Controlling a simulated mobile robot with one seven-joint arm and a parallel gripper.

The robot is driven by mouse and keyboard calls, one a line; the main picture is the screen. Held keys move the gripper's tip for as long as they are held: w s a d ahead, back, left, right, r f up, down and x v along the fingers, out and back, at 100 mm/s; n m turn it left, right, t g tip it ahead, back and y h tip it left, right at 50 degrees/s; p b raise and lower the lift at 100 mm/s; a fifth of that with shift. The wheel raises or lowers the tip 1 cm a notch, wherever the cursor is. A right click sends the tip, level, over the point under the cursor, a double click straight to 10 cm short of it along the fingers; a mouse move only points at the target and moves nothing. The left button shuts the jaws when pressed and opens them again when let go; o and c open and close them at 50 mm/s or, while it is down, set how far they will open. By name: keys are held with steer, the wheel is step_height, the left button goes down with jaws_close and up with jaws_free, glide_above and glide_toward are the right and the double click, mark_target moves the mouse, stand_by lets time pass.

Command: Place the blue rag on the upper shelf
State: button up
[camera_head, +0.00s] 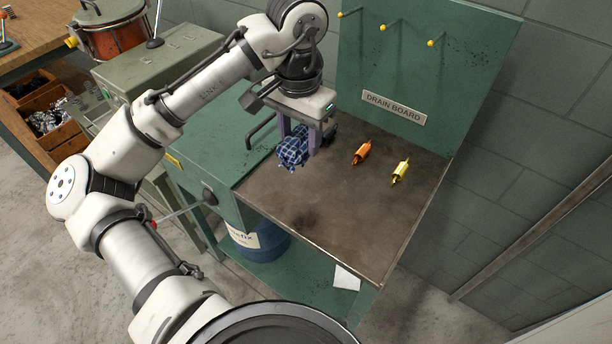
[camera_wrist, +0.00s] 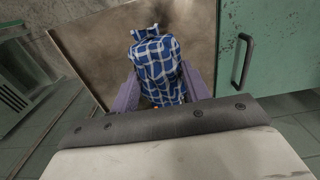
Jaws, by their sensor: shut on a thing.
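The blue rag (camera_head: 291,152) is a bunched cloth with a white check pattern. My gripper (camera_head: 299,140) is shut on it, with one purple finger on each side. The wrist view shows the rag (camera_wrist: 158,68) between the two fingers, bulging out past their tips. The rag is over the left back part of the brown, stained upper shelf (camera_head: 330,215) of the green bench. I cannot tell whether its underside touches that surface. A green lower shelf (camera_head: 300,275) is partly hidden beneath it.
An orange spindle-shaped piece (camera_head: 362,152) and a yellow one (camera_head: 401,171) lie right of the rag. A green back panel labelled DRAIN BOARD (camera_head: 394,107) has yellow-tipped pegs. A blue drum (camera_head: 262,245) stands below. The upper shelf's front half is clear.

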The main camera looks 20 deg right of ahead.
step_height(320, 180, down, 13)
steer(key=shift+r, duration=0.15)
stand_by(0.4)
steer(key=shift+f, duration=0.2)
steer(key=o, duration=0.9)
steer(key=shift+o, duration=0.2)
steer(key=shift+r, duration=0.15)
step_height(320, 180, up, 12)
steer(key=shift+r, duration=0.1)
steer(key=shift+w+d, duration=0.1)
